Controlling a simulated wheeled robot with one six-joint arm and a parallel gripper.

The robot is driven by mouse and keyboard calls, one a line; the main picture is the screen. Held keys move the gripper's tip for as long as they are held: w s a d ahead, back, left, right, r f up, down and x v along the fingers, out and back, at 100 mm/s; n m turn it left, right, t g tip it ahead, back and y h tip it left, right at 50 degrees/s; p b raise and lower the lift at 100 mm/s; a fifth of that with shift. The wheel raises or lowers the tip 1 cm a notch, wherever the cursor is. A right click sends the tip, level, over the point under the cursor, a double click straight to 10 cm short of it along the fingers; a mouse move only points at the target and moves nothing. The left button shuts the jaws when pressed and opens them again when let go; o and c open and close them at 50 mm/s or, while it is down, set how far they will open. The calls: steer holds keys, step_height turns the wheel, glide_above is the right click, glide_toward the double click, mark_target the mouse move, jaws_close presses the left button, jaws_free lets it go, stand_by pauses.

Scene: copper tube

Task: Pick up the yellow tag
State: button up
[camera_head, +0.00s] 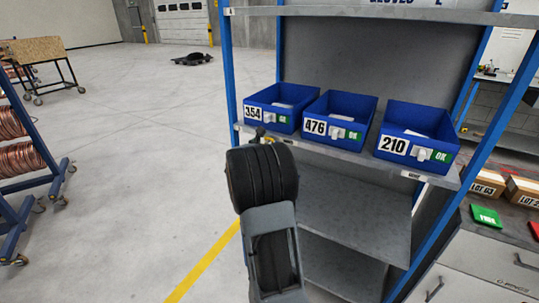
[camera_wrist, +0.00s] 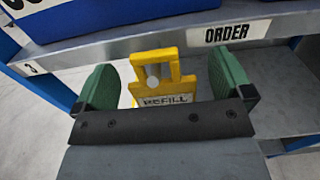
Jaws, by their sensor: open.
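The yellow tag (camera_wrist: 166,89) shows in the wrist view, upright at the front edge of the shelf. It has an opening near its top and a white label reading REFILL. My gripper (camera_wrist: 165,78) is open, with one green finger on each side of the tag. A gap shows between the tag and each finger. The dark gripper body hides the tag's lower part. In the head view my arm covers the spot, and I cannot make out the tag clearly there.
The grey shelf edge (camera_wrist: 285,24) with an ORDER label runs behind the tag. Blue bins 354 (camera_head: 260,116), 476 (camera_head: 318,128) and 210 (camera_head: 400,148) stand on the shelf. A blue post (camera_head: 229,75) rises at its left. Open floor (camera_head: 140,130) lies to the left.

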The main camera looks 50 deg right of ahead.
steer(key=c, duration=1)
steer(key=shift+r, duration=0.1)
